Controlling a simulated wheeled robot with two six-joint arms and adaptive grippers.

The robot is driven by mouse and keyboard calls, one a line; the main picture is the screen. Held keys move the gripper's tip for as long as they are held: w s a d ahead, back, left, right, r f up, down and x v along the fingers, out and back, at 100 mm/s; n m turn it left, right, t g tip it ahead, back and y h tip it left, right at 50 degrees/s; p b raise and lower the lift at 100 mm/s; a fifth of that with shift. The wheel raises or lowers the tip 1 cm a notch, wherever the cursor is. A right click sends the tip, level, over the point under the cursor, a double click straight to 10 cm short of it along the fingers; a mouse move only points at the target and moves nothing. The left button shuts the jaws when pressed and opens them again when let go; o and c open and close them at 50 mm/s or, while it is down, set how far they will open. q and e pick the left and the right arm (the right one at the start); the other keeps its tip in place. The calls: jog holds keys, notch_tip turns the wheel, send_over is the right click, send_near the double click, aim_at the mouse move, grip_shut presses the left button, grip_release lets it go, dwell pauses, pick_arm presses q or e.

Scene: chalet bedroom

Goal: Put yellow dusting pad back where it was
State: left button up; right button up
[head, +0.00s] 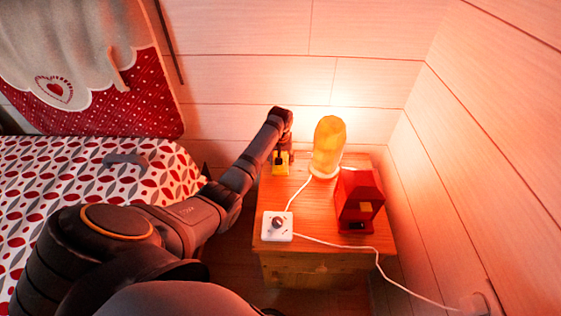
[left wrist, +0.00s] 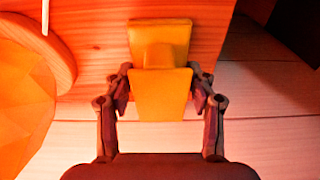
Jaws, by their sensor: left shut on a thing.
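The yellow dusting pad (head: 281,169) is at the back left of the wooden nightstand (head: 272,200), left of the lit lamp. My left gripper (head: 281,156) is shut on it from above and behind. In the left wrist view the pad (left wrist: 161,95) sits between the two fingers (left wrist: 160,88), with a raised grip in its middle. The wood top lies behind its upper part. I cannot tell whether the pad touches the wood. My right gripper is not in view.
A glowing orange lamp (head: 328,145) stands close to the right of the pad. A red box (head: 359,199) and a white switch box (head: 278,226) with a knob are nearer the front. A white cable (head: 340,245) crosses the top. The patterned bed (head: 60,180) is at left.

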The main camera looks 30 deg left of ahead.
pick_arm(q)
jog(key=o, duration=1)
jog(key=shift+f, duration=0.1)
jog(key=shift+r, duration=0.5)
jog(key=r+p, duration=0.1)
jog(key=r, duration=0.2)
jog(key=s+r+p, duration=0.1)
jog(key=r, duration=0.3)
jog(key=d+r+p, duration=0.1)
jog(key=r, duration=0.3)
jog(key=shift+s, duration=0.35)
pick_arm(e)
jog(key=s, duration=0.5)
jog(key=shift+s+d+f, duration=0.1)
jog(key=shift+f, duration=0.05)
